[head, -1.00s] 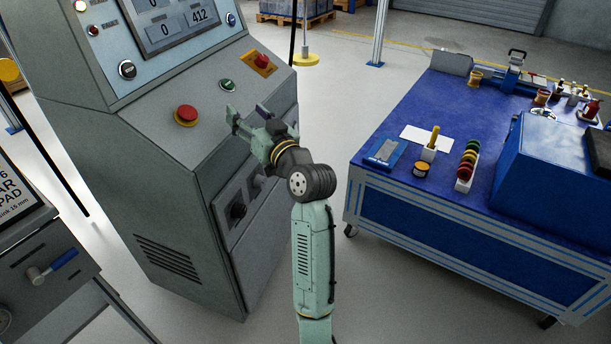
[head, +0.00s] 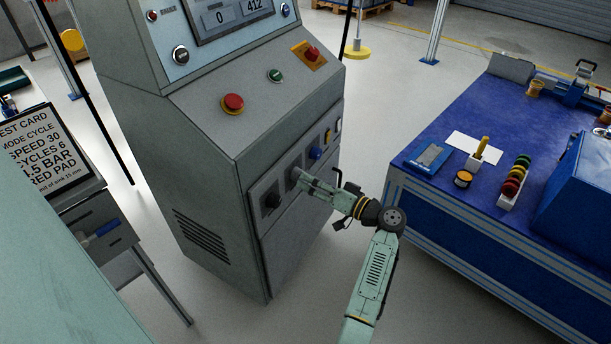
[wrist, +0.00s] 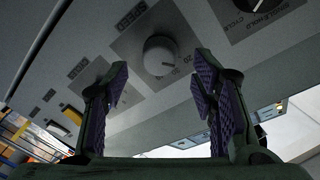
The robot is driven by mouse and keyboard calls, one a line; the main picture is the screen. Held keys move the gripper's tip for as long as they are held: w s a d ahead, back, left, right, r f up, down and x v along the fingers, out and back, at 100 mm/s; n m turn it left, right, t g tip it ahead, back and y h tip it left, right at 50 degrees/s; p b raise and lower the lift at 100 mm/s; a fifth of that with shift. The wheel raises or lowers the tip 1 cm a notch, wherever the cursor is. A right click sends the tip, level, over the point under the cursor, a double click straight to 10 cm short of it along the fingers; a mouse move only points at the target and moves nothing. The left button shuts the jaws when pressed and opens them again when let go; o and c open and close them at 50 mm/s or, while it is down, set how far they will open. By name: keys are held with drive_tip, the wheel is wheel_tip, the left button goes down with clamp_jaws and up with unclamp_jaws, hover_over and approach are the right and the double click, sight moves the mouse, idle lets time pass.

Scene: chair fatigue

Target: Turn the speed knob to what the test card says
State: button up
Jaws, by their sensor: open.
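The test card (head: 45,150) at the left of the head view reads SPEED 30, with MODE CYCLE above it. The speed knob (wrist: 160,55) is a round dark knob on a grey plate marked SPEED in the wrist view. The numbers 20 and 30 show beside it; its exact pointer direction is too dim to tell. My gripper (wrist: 160,72) is open, its two purple-padded fingers standing either side of the knob's line, with the knob ahead between them. I cannot tell whether they touch it. In the head view my gripper (head: 304,179) is at the cabinet's lower front, partly covering this knob.
A mode knob (wrist: 262,5) marked SINGLE, HOLD, CYCLE is beside the speed knob; it also shows in the head view (head: 271,201). A blue knob (head: 316,153) sits on the other side. A red button (head: 232,103) is above. The blue workbench (head: 440,215) stands right.

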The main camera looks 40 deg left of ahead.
sight(297, 175)
drive_tip(key=shift+a, duration=1.45)
drive_tip(key=shift+c, duration=0.2)
drive_tip(key=c, duration=1.1)
